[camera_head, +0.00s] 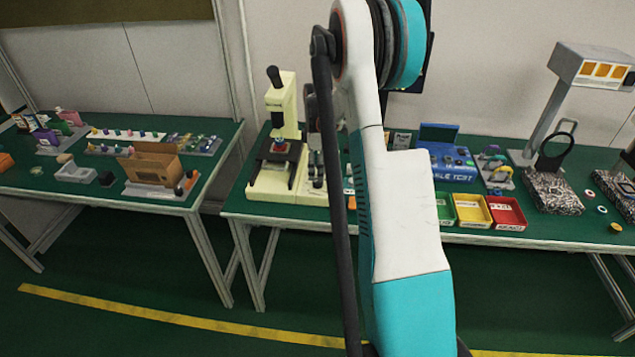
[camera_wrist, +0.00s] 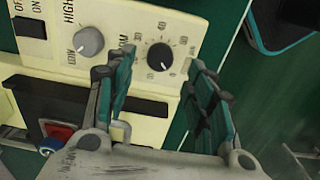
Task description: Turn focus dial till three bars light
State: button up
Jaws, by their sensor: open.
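A cream instrument panel (camera_wrist: 190,20) fills the upper part of the wrist view. A black round dial (camera_wrist: 160,57) with a white pointer line and small printed marks around it is on the panel. To its left is a grey knob (camera_wrist: 89,42) labelled LOW and HIGH. The label beside the black dial is partly hidden, so I cannot tell which one is the focus dial. My gripper (camera_wrist: 160,63) is open, its two fingers on either side of the black dial; contact cannot be told. No lit bars can be made out.
ON and OFF switches (camera_wrist: 30,27) are at the panel's upper left. In the head view, my arm hides part of the cream microscope-like instrument (camera_head: 287,100). Green, yellow and red bins (camera_head: 507,212) and a blue test box (camera_head: 447,165) stand to the right.

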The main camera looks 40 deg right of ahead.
aim_at(318, 183)
notch_tip(318, 183, down, 5)
jog(key=shift+r+b, duration=0.1)
jog(key=shift+b, duration=0.5)
jog(key=c, duration=1.1)
